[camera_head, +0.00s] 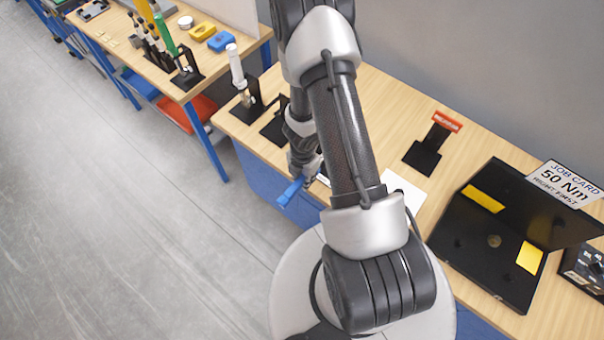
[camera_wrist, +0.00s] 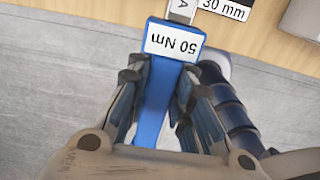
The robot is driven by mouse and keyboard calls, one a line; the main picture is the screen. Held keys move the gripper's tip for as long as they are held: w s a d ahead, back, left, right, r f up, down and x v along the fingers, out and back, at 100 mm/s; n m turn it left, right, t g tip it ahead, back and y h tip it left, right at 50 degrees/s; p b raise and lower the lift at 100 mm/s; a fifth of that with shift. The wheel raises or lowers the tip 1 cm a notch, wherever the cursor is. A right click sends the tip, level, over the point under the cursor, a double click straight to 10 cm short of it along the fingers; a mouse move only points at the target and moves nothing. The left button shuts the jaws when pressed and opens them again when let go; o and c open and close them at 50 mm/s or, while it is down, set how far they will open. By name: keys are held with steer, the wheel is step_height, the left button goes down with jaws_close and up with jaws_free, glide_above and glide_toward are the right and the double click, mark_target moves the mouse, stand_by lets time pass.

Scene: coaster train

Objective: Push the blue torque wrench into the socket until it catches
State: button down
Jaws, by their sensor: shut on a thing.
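The blue torque wrench (camera_wrist: 152,105) lies between the two fingers of my gripper (camera_wrist: 163,84), which is shut on it. In the wrist view its head end bears a white "50 Nm" label and points to the bench. A grey metal piece marked "A" (camera_wrist: 182,9) meets the head end at the top edge. I cannot tell whether it is the socket or how deep the two are joined. In the head view the blue wrench (camera_head: 290,192) sticks out past the bench's front edge, and my gripper (camera_head: 304,166) is partly hidden by my arm.
On the bench are a black stand with a white-handled tool (camera_head: 237,68), a red-topped stand (camera_head: 446,121) and an open black case (camera_head: 455,237). A second bench (camera_head: 128,48) stands at the upper left. The floor left is clear.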

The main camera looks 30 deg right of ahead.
steer(key=shift+f+b, duration=2.15)
steer(key=shift+f, duration=0.05)
steer(key=shift+r+b, duration=0.1)
steer(key=shift+b, duration=0.2)
steer(key=shift+f+b, duration=1.3)
steer(key=shift+b, duration=0.15)
stand_by(0.6)
steer(key=shift+r, duration=0.1)
stand_by(0.4)
steer(key=shift+a, duration=0.1)
steer(key=a+b, duration=0.1)
steer(key=s+a+b, duration=0.1)
steer(key=a+b, duration=0.1)
steer(key=a, duration=0.1)
steer(key=shift+s+b, duration=0.25)
steer(key=shift+b, duration=0.15)
stand_by(0.5)
steer(key=shift+r, duration=0.1)
